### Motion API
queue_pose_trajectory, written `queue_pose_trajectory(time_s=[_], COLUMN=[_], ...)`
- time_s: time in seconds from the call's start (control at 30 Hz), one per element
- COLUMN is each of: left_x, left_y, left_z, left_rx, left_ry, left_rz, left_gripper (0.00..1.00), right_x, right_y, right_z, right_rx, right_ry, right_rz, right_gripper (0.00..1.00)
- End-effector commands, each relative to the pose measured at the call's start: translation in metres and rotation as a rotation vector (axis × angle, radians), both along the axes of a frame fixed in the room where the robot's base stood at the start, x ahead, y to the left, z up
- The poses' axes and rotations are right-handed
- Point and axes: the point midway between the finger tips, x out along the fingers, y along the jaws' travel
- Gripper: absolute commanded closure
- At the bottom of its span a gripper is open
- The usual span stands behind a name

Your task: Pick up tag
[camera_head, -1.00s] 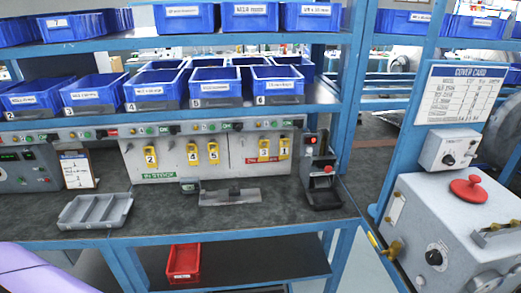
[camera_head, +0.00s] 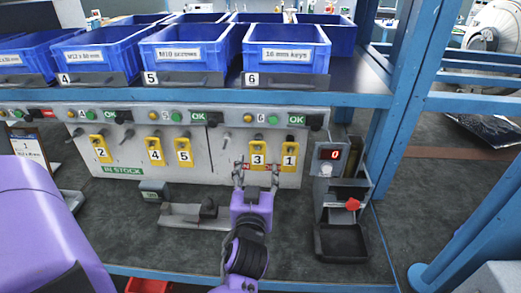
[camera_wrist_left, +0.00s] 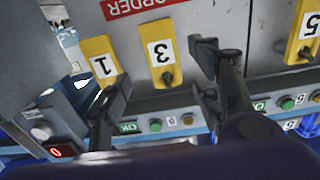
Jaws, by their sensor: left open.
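Yellow numbered tags hang on a grey panel (camera_head: 225,160) above the bench. Tag 3 (camera_head: 258,155) and tag 1 (camera_head: 290,155) are at the right; tag 2 (camera_head: 99,148), tag 4 (camera_head: 154,151) and tag 5 (camera_head: 183,151) are further left. My left gripper (camera_head: 257,174) is open and empty in front of the panel at tag 3. In the left wrist view, turned upside down, tag 3 (camera_wrist_left: 160,50) shows between the spread fingers (camera_wrist_left: 160,78). Tag 1 (camera_wrist_left: 101,62) is beside one finger. Contact cannot be told. My right gripper is not in view.
Blue bins (camera_head: 285,50) stand on a shelf (camera_head: 200,97) above the panel. A device with a red display (camera_head: 333,155) and red knob stands right of the gripper. A grey metal fixture (camera_head: 190,212) lies on the bench to its left. A blue post (camera_head: 405,100) rises at right.

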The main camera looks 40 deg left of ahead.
Motion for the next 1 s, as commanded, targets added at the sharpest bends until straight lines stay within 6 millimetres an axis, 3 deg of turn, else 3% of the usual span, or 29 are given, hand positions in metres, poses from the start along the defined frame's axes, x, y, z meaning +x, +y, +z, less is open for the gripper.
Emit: queue_pose_trajectory(time_s=[0.6,0.9,1.0], left_x=[0.06,0.064,0.064], left_y=[0.042,0.045,0.045], left_z=[0.003,0.001,0.001], left_rx=[0.002,0.001,0.001], left_ry=[-0.009,-0.007,-0.007], left_rz=[0.008,0.008,0.008], left_gripper=[0.42,0.42,0.54], right_x=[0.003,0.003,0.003], right_y=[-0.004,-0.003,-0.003], right_z=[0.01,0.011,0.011], right_rx=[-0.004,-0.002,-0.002], right_ry=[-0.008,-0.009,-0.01], right_rz=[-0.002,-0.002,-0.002], right_gripper=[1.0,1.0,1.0])
